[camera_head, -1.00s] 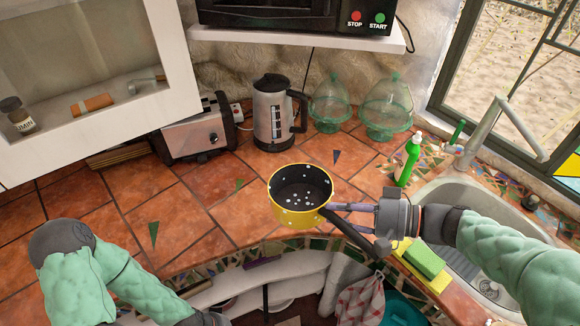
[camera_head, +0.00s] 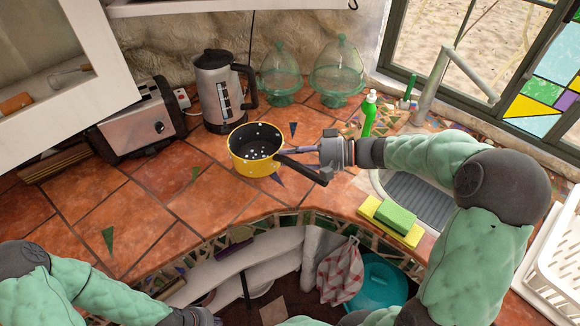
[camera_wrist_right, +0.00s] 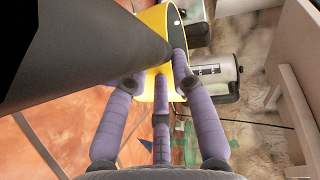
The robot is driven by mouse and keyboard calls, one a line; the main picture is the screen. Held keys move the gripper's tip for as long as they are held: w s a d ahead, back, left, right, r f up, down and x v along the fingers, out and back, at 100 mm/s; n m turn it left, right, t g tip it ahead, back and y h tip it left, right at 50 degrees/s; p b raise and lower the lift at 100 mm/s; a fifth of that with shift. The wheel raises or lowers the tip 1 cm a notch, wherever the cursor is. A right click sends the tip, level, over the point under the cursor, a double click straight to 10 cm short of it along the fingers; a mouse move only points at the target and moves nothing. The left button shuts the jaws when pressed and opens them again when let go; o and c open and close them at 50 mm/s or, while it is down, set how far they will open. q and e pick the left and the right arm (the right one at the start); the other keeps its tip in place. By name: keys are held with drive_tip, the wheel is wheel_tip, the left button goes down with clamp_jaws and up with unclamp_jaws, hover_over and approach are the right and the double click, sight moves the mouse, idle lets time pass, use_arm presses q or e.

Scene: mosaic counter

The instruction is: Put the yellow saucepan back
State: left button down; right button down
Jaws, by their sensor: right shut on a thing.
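The yellow saucepan (camera_head: 256,168) has a black, white-speckled inside and a black handle (camera_head: 305,170). It is upright over the tiled counter, in front of the kettle; I cannot tell whether its base touches the tiles. My right gripper (camera_head: 286,153) is shut on the saucepan near its handle. In the right wrist view, the purple fingers (camera_wrist_right: 172,75) close at the yellow wall (camera_wrist_right: 152,85), and the dark handle (camera_wrist_right: 80,45) covers the upper left. My left gripper (camera_head: 203,317) barely shows at the bottom edge of the head view; its fingers are hidden.
A kettle (camera_head: 211,85), a toaster (camera_head: 142,127) and two green glass domes (camera_head: 281,72) (camera_head: 337,70) stand behind. A green bottle (camera_head: 369,117), sponges (camera_head: 394,219) and the sink (camera_head: 420,198) are right. The counter left of the saucepan is mostly clear.

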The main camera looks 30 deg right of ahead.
sight(279, 164)
drive_tip(key=f, duration=0.1)
drive_tip(key=w+f+b, duration=0.1)
drive_tip(key=f, duration=0.3)
drive_tip(key=shift+w+d+b, duration=0.3)
drive_tip(key=shift+b, duration=0.05)
drive_tip(key=shift+r, duration=0.1)
drive_tip(key=c, duration=1.1)
unclamp_jaws()
drive_tip(key=shift+o, duration=0.2)
drive_tip(key=p+v, duration=0.2)
drive_tip(key=v, duration=1)
drive_tip(key=shift+s+p, duration=0.1)
drive_tip(key=shift+p, duration=0.3)
